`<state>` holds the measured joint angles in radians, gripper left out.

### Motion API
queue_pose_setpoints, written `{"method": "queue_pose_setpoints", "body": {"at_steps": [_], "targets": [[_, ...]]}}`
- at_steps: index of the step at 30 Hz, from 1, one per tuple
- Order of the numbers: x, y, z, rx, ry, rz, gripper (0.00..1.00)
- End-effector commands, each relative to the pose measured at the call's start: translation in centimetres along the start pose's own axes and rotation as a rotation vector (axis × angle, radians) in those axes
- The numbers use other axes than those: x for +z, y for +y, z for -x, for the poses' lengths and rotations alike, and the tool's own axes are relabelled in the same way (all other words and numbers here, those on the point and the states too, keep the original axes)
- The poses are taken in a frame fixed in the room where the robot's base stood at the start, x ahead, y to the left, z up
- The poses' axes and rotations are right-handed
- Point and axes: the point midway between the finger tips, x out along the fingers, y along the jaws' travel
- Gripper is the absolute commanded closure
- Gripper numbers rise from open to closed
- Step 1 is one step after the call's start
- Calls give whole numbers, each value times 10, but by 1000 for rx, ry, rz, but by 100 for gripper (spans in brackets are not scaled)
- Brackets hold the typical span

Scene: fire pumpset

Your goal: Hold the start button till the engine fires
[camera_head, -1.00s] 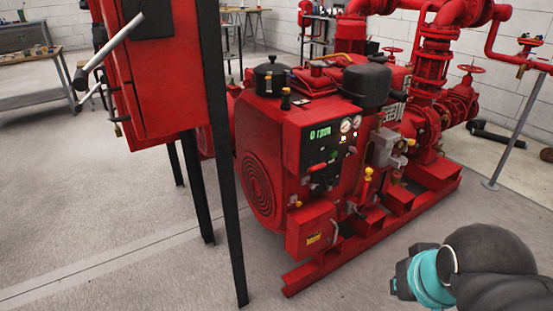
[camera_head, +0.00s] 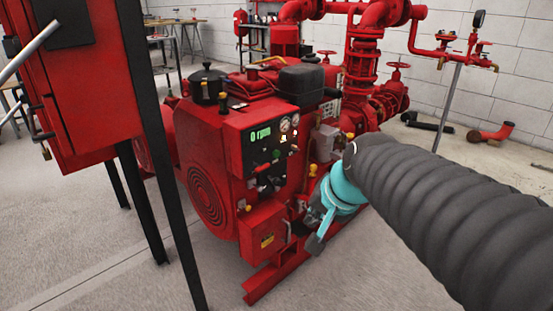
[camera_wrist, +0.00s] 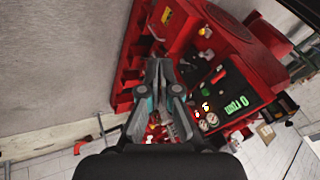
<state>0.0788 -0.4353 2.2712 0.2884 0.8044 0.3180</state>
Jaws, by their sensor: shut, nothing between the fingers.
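The black control panel (camera_head: 268,148) is on the front of the red engine (camera_head: 205,140). It carries a green display reading 0 rpm (camera_head: 260,136), round gauges (camera_head: 289,123), a red handle (camera_head: 262,167) and a small green spot (camera_head: 276,154), possibly the start button; no label is legible. My gripper (camera_head: 316,238) points downward at the right of the panel, clear of its controls. In the wrist view my gripper (camera_wrist: 160,66) has its fingers together and empty, with the panel (camera_wrist: 228,92) to their right and the green spot (camera_wrist: 205,92) nearest them.
A red cabinet (camera_head: 85,85) on black legs (camera_head: 165,160) stands left of the engine. Red pipes and valve wheels (camera_head: 398,66) rise behind it. A yellow-topped fitting (camera_head: 312,170) lies close to my gripper. The floor (camera_head: 110,270) in front is open.

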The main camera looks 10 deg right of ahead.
Motion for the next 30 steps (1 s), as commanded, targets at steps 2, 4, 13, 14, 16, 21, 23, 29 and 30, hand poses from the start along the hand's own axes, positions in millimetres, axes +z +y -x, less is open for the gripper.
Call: {"method": "queue_pose_setpoints", "body": {"at_steps": [2, 4, 13, 14, 16, 21, 23, 29, 30], "targets": [[-27, -11, -23, -35, -9, -159, 100], [-51, -21, -40, -70, -13, -299, 100], [-150, -37, -117, -196, -34, -864, 100], [-158, -37, -123, -205, -35, -906, 100], [-173, -37, -135, -224, -38, -991, 100], [-192, -35, -151, -248, -44, -1104, 100], [-195, -35, -152, -252, -44, -1119, 100], [-195, -35, -152, -253, -44, -1122, 100], [-195, -35, -152, -253, -44, -1121, 100]]}}
